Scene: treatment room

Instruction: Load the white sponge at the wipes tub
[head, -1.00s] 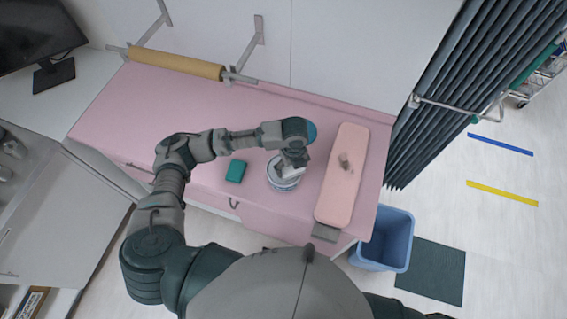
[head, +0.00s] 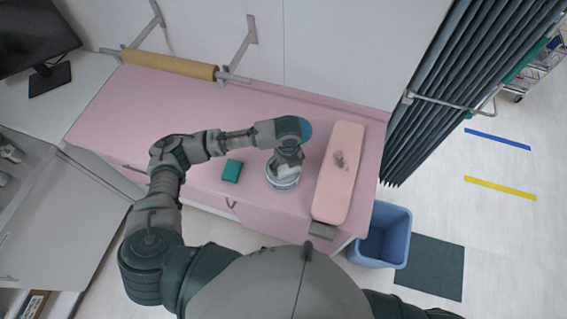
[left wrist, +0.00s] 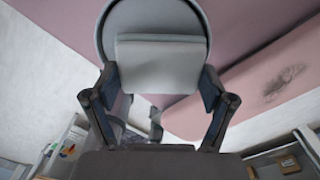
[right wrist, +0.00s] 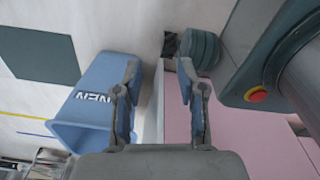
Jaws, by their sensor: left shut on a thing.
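The white sponge (left wrist: 160,62) is a pale block held between the fingertips of my left gripper (left wrist: 157,85). In the head view my left gripper (head: 287,163) points down over the wipes tub (head: 283,184), a round white and grey tub on the pink counter. In the left wrist view the tub's round rim (left wrist: 104,32) surrounds the sponge's far part. I cannot tell how deep the sponge sits in the tub. My right gripper (right wrist: 158,72) is open and empty in the right wrist view, away from the tub.
A teal block (head: 232,171) lies left of the tub. A long pink pad (head: 338,185) with a dark smudge lies right of it. A blue bin (head: 383,236) stands on the floor beside the pink counter (head: 110,110). The counter's left part is clear.

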